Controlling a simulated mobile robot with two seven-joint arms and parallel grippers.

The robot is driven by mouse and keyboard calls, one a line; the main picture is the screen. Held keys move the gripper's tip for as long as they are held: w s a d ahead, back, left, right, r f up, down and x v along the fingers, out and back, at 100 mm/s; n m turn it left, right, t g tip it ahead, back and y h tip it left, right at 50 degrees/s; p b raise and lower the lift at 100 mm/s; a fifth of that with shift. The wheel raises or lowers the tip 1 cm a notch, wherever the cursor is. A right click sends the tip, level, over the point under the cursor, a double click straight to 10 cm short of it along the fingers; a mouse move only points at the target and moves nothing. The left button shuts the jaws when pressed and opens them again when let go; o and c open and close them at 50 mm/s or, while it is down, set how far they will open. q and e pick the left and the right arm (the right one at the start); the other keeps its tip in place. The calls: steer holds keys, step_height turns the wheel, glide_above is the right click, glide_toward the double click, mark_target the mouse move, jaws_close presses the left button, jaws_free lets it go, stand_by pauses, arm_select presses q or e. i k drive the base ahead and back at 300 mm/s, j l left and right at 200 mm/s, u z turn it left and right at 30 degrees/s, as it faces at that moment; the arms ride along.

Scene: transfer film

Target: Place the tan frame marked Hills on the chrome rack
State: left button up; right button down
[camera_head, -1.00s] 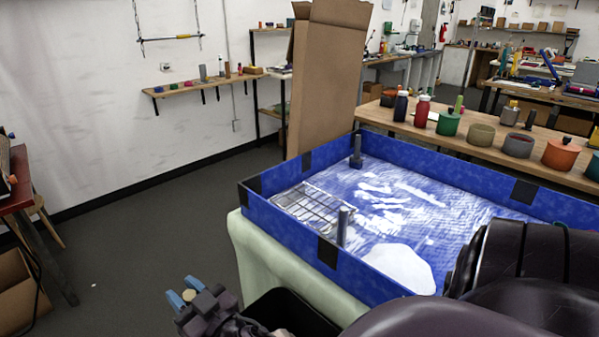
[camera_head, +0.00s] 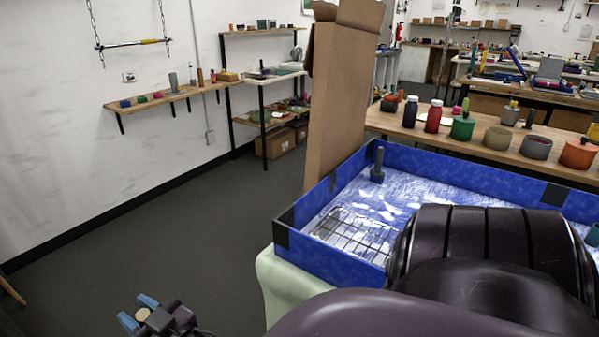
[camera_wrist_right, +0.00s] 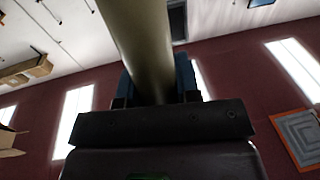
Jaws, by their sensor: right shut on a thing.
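My right gripper (camera_head: 138,312) is low at the left in the head view, over the floor and left of the blue tray. Its blue fingers are shut on a tan, rounded thing (camera_head: 142,314). In the right wrist view this shows as a thick, smooth tan-olive bar (camera_wrist_right: 140,45) between the fingers. I see no Hills marking on it and cannot tell whether it is the frame. A chrome wire rack (camera_head: 352,231) lies in the near left part of the tray, right of and apart from the gripper. My left gripper is not in view.
The blue tray (camera_head: 445,158) has raised walls, a dark post (camera_head: 378,165) and a wet white-blue floor. My dark arm covers its near right part. Tall cardboard (camera_head: 338,95) stands behind it. A bench with jars (camera_head: 535,147) is beyond. Grey floor (camera_head: 150,235) is open at left.

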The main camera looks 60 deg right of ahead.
mark_target(346, 235)
steer(key=i, duration=0.75)
steer(key=i+z, duration=0.15)
steer(key=i, duration=0.55)
steer(key=i+j, duration=0.2)
steer(key=i, duration=0.55)
steer(key=z, duration=2.5)
